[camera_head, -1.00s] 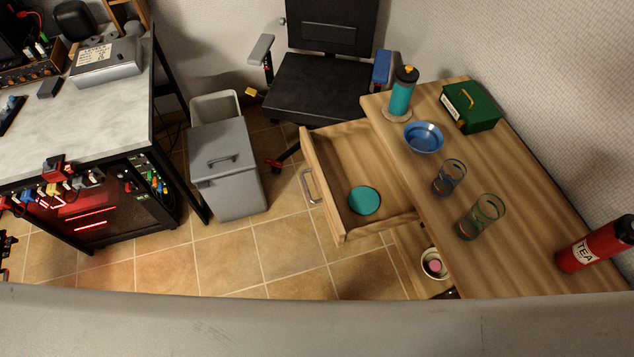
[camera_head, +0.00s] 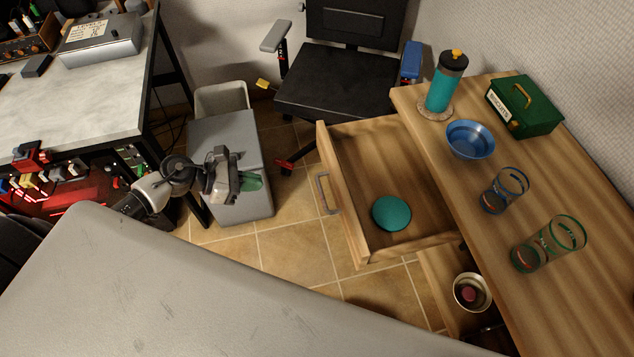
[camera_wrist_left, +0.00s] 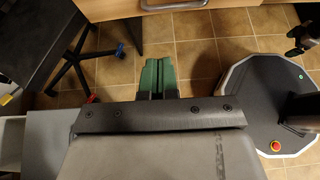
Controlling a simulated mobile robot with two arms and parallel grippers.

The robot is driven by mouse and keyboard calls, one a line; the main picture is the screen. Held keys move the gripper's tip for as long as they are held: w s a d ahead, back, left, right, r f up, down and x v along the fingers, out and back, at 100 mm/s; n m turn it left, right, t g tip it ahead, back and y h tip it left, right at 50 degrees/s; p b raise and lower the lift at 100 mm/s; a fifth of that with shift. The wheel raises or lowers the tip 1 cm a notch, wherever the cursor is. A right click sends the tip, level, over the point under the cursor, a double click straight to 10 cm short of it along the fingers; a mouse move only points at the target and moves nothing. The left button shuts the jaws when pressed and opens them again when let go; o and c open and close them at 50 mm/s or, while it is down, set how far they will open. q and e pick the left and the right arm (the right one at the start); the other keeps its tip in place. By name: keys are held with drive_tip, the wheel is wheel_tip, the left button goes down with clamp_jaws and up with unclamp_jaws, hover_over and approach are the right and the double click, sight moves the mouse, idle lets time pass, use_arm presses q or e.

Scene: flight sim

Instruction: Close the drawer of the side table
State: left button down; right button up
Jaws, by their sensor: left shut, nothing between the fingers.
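The side table (camera_head: 500,210) stands on the right with its wooden drawer (camera_head: 345,200) pulled well out to the left. A teal round object (camera_head: 391,213) lies inside the drawer. The drawer's metal handle (camera_head: 326,193) is on its front panel. My left gripper (camera_head: 252,182) is shut and empty, in front of the grey bin and left of the handle, apart from it. In the left wrist view its green fingers (camera_wrist_left: 158,76) are together, with the drawer front (camera_wrist_left: 200,4) at the top edge.
A grey bin (camera_head: 222,140) stands left of the drawer, and a black office chair (camera_head: 345,80) behind it. On the table are a teal bottle (camera_head: 443,88), a blue bowl (camera_head: 470,140), two glasses (camera_head: 504,190) and a green box (camera_head: 524,105). Tiled floor lies below the drawer.

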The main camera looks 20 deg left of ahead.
use_arm(q)
drive_tip(key=r+p+x, duration=0.1)
drive_tip(key=p+x, duration=0.1)
drive_tip(key=x, duration=1.1)
drive_tip(key=shift+w+d+f, duration=0.15)
drive_tip(key=shift+w+d, duration=0.1)
drive_tip(key=shift+d, duration=0.25)
drive_tip(key=b, duration=0.7)
approach(397, 174)
drive_tip(key=w+d, duration=0.1)
drive_tip(key=d, duration=0.1)
drive_tip(key=w+d, duration=0.1)
drive_tip(key=d, duration=0.1)
drive_tip(key=w+d, duration=0.2)
drive_tip(key=shift+d+f, duration=0.1)
drive_tip(key=shift+f, duration=0.15)
drive_tip(key=shift+w+d, duration=0.35)
drive_tip(key=shift+d, duration=0.1)
drive_tip(key=shift+d+r, duration=0.1)
drive_tip(key=shift+r, duration=0.2)
